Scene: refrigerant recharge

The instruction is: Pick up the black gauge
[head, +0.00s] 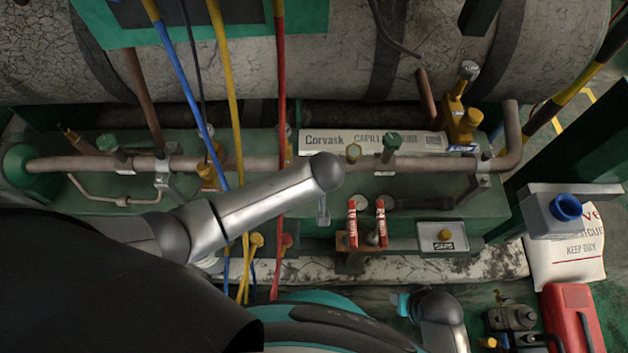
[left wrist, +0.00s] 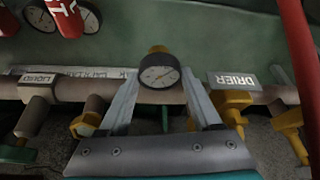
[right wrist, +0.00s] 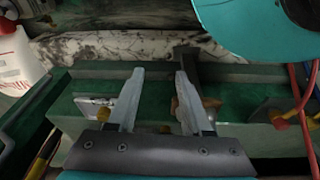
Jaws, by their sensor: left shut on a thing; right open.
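The black gauge (left wrist: 159,78), with a black rim, a white dial and a brass fitting behind it, shows in the left wrist view. My left gripper (left wrist: 160,72) is shut on it, one fingertip on each side, in front of the copper pipe. Whether the gauge is clear of the pipe cannot be told. In the head view my left arm reaches across the green bench, and the gauge and left gripper cannot be made out there. My right gripper (right wrist: 155,82) is open and empty, over the bench's front part.
The copper pipe (head: 250,164) runs along the bench. Blue, yellow and red hoses (head: 281,100) hang across the left half. A red container (head: 571,318) stands at lower right.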

